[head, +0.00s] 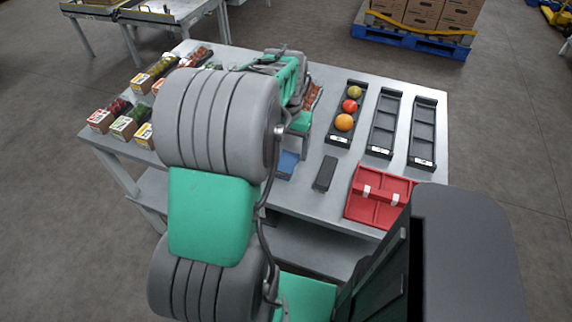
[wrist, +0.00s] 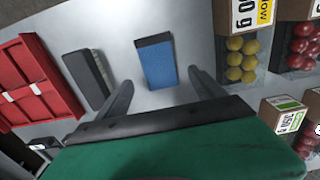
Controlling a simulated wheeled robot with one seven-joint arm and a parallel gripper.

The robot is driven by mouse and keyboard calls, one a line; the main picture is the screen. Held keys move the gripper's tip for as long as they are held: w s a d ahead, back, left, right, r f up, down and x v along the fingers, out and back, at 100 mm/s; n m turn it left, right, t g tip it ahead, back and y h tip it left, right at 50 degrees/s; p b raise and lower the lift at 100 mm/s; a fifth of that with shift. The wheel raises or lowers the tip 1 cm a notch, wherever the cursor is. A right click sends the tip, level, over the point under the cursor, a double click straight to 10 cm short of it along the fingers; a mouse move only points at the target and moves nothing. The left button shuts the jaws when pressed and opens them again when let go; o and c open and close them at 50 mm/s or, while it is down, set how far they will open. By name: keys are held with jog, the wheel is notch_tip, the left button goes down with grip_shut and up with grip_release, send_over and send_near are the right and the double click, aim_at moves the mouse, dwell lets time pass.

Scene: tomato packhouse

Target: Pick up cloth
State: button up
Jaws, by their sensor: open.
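In the head view the cloth (head: 287,164) shows just right of my arm. My gripper (wrist: 160,79) is open and empty above the table. In the wrist view its two fingers stand either side of the cloth's near part, apart from it; how high they are above it is hard to tell. In the head view my arm hides the fingers.
A dark brush-like block (wrist: 87,78) lies left of the cloth in the wrist view, with a red tray (wrist: 38,80) beyond it. Yellow tomatoes (wrist: 241,58) in a labelled punnet stand to the right. Black trays (head: 384,122) fill the table's right side.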

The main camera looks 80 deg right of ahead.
aim_at(287, 160)
notch_tip(287, 160, down, 4)
jog(key=shift+a+r, duration=0.1)
jog(key=shift+a, duration=0.05)
jog(key=shift+c, duration=0.6)
jog(key=c, duration=1.3)
jog(key=shift+r, duration=0.1)
